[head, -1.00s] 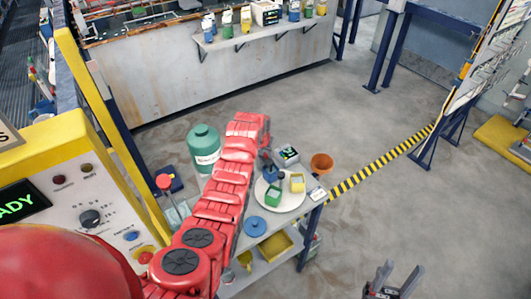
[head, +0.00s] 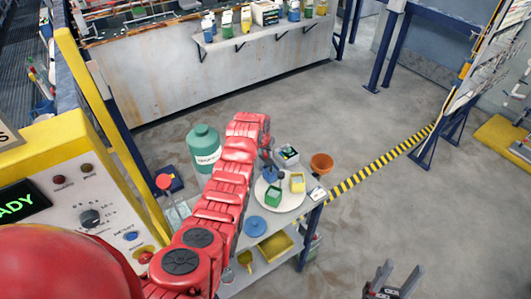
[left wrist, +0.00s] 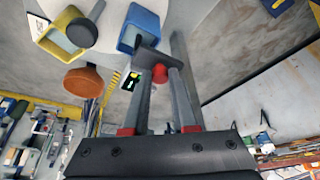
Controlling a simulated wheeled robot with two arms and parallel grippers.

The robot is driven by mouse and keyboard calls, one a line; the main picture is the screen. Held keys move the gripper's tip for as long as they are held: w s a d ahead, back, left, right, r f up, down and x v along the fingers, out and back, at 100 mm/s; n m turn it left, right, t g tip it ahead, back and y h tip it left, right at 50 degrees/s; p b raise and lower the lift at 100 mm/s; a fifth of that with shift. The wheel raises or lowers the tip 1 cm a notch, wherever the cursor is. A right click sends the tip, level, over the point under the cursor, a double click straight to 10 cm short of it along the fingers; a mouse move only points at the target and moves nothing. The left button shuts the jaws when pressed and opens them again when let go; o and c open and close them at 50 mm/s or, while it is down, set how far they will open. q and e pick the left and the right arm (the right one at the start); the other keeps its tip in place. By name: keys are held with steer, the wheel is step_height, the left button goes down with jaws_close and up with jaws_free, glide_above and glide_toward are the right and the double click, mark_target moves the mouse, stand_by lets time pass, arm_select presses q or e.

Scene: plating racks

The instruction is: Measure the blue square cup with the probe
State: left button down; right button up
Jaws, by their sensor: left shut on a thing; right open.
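The blue square cup (head: 269,174) stands on the round white plate (head: 264,183), partly covered by my left arm's end. In the left wrist view the blue cup (left wrist: 139,24) is just beyond my fingertips. My left gripper (left wrist: 158,88) is shut on a dark grey piece with a red part, apparently the probe (left wrist: 148,62). Its far end reaches the cup's near side in the picture; I cannot tell whether it touches or is inside. The meter (head: 288,154) with a small lit display stands behind the plate. My right gripper (head: 392,280) is open and empty, low over the floor.
A green cup (head: 273,196) and a yellow cup (head: 297,182) share the plate. A green canister (head: 204,148) stands left of my arm.

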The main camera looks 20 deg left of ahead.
stand_by(0.4)
arm_select(q)
steer(key=shift+r+b, duration=0.25)
steer(key=shift+b, duration=0.15)
step_height(320, 180, up, 5)
steer(key=b, duration=0.3)
steer(key=shift+w+r, duration=0.1)
steer(key=shift+r, duration=0.2)
steer(key=c, duration=1.1)
jaws_free()
steer(key=shift+c, duration=0.2)
steer(key=shift+o, duration=0.8)
